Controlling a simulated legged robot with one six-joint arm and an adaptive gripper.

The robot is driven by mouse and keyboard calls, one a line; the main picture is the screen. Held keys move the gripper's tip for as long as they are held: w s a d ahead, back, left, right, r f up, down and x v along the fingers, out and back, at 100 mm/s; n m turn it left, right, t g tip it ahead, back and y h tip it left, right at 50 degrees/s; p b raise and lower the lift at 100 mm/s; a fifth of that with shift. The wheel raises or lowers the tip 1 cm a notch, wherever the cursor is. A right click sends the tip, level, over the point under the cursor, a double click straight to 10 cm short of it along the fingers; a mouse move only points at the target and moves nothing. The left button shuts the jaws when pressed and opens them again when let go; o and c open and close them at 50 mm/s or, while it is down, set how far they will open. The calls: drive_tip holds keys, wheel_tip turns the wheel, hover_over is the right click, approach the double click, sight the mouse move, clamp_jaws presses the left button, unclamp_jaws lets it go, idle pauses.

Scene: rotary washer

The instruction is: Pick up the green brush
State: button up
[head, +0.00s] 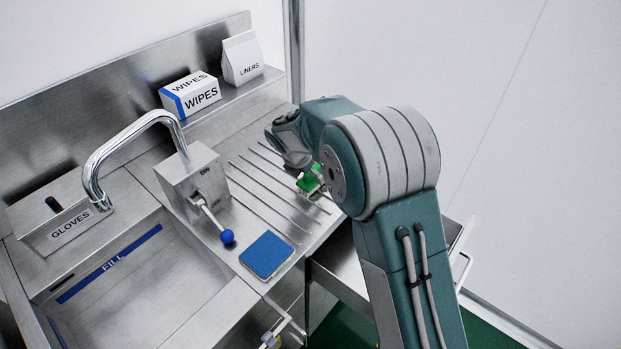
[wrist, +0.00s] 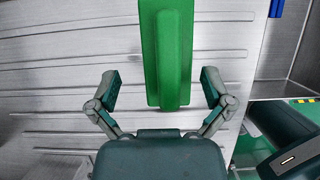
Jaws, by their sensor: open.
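The green brush (head: 310,179) lies on the ribbed metal drainboard in the head view, partly hidden behind my arm. In the wrist view the green brush (wrist: 166,50) runs from the top edge down to between my fingertips, with a raised strip along its middle. My gripper (wrist: 160,90) is open, with one finger on each side of the brush's near end. A gap shows between each finger and the brush. In the head view my gripper is mostly hidden by my arm.
The ribbed drainboard (head: 262,190) lies around the brush. A blue pad (head: 267,255), a tap with a blue-knobbed lever (head: 227,236) and a sink (head: 150,290) are to the left. Wipes (head: 190,95) and liners (head: 242,58) boxes stand on the back ledge.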

drive_tip(key=shift+w+d+f, duration=0.2)
drive_tip(key=shift+d+f, duration=0.2)
drive_tip(key=shift+f, duration=0.15)
drive_tip(key=shift+w+d+f, duration=0.2)
drive_tip(key=shift+d+f, duration=0.15)
drive_tip(key=shift+f, duration=0.2)
drive_tip(key=shift+d, duration=0.15)
drive_tip(key=shift+a, duration=0.35)
drive_tip(key=c, duration=1.2)
drive_tip(key=shift+d, duration=0.2)
